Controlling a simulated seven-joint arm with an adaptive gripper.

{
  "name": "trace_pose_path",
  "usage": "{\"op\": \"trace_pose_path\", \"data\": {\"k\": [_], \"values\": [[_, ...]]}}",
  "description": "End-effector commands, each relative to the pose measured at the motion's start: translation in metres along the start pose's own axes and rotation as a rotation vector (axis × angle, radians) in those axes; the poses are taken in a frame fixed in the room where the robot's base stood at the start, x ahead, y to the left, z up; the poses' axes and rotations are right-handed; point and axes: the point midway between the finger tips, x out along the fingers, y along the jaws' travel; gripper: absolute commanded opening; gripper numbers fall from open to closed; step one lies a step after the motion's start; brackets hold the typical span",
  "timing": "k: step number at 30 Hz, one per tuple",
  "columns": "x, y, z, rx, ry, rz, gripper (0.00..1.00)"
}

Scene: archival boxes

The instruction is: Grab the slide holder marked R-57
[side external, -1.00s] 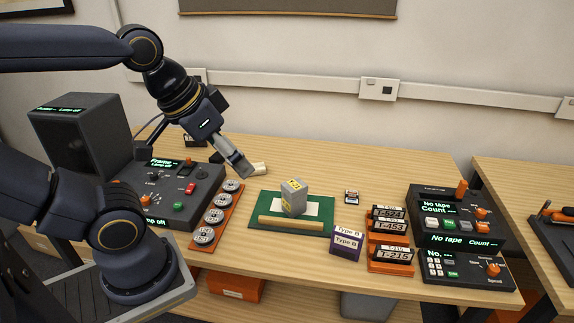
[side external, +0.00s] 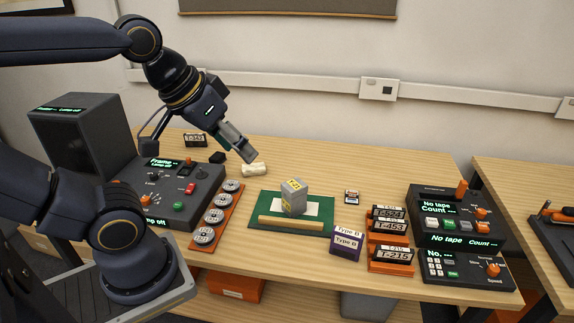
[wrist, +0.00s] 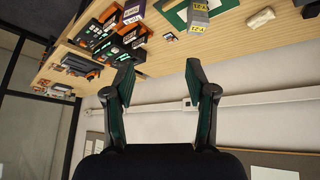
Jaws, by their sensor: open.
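I cannot read the mark R-57 on anything in these frames. A small dark square piece with a pale label (side external: 351,197) lies flat on the table, right of the green mat; it may be the slide holder, and it also shows in the wrist view (wrist: 169,37). My gripper (side external: 244,150) is in the air above the back of the table, left of and behind the mat. In the wrist view my gripper (wrist: 160,68) has its two fingers wide apart with nothing between them.
A grey block with yellow labels (side external: 293,198) stands on the green mat (side external: 262,208). A cream roll (side external: 254,170) lies behind it. Several cassettes in orange racks (side external: 389,268), a purple box (side external: 345,243) and control units (side external: 458,215) fill the right.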

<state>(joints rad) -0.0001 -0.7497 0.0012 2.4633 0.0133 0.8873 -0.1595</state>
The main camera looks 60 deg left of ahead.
Motion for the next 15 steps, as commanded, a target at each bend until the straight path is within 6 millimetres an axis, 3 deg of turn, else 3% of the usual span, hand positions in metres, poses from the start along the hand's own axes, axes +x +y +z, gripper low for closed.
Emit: {"op": "trace_pose_path", "data": {"k": [3, 8, 11, 15], "values": [[-0.018, 0.001, -0.062, -0.171, 0.085, 0.002, 0.56], [-0.010, 0.000, -0.135, -0.352, 0.107, -0.010, 0.56], [0.011, 0.001, -0.181, -0.450, 0.106, -0.028, 0.56], [0.065, 0.002, -0.240, -0.566, 0.095, -0.074, 0.56]]}}
